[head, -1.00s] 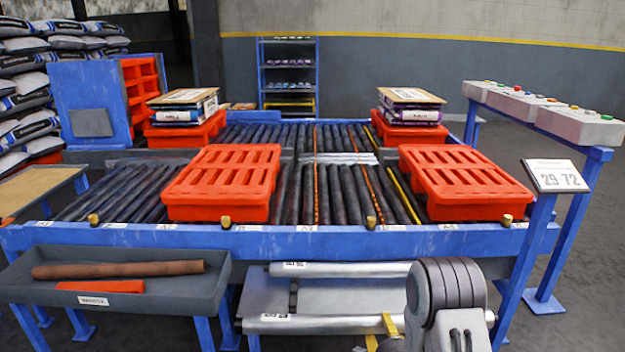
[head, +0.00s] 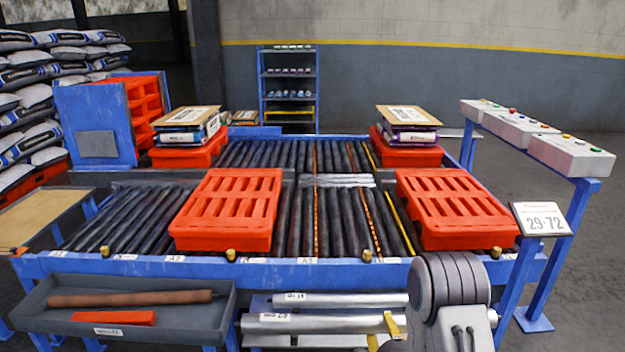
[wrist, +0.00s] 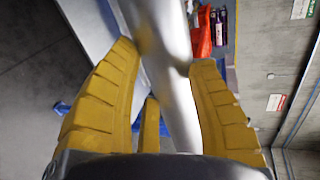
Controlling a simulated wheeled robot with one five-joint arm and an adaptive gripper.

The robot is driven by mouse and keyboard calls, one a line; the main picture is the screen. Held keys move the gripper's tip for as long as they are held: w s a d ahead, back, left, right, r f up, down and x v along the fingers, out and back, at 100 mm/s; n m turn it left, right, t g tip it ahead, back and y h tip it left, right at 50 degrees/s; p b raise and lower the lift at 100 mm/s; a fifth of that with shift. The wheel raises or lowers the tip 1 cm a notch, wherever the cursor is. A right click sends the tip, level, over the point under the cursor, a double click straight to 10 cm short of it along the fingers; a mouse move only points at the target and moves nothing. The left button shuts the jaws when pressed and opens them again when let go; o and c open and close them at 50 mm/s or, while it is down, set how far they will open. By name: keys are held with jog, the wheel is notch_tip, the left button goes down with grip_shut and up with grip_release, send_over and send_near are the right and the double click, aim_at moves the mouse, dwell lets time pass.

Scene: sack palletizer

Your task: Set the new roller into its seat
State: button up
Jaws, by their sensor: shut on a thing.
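My gripper (wrist: 163,58) is shut on a silver roller, with a ridged yellow finger on each side of it in the wrist view. The held roller (wrist: 172,95) runs away from the wrist, its far end out of view. In the head view the yellow fingers (head: 391,325) grip the right part of the labelled roller (head: 325,322), which lies level in front of the conveyor. Another silver roller (head: 360,300) lies just behind and above it. The conveyor bed (head: 290,220) has dark rollers, some with orange or yellow stripes. I cannot tell which place is the empty seat.
A grey tray (head: 30,318) at the lower left holds a brown rusty roller (head: 130,299) and a red piece (head: 113,318). Red pallets (head: 228,210) (head: 455,208) stand on the conveyor. The blue front rail (head: 400,270) and right-hand sign post (head: 520,285) are close to my arm.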

jog(key=r+p, duration=0.4)
jog(key=r, duration=0.1)
jog(key=s+r+p, duration=0.1)
jog(key=r+p, duration=0.8)
jog(key=r, duration=0.1)
jog(key=shift+s+r, duration=0.1)
jog(key=shift+s, duration=0.05)
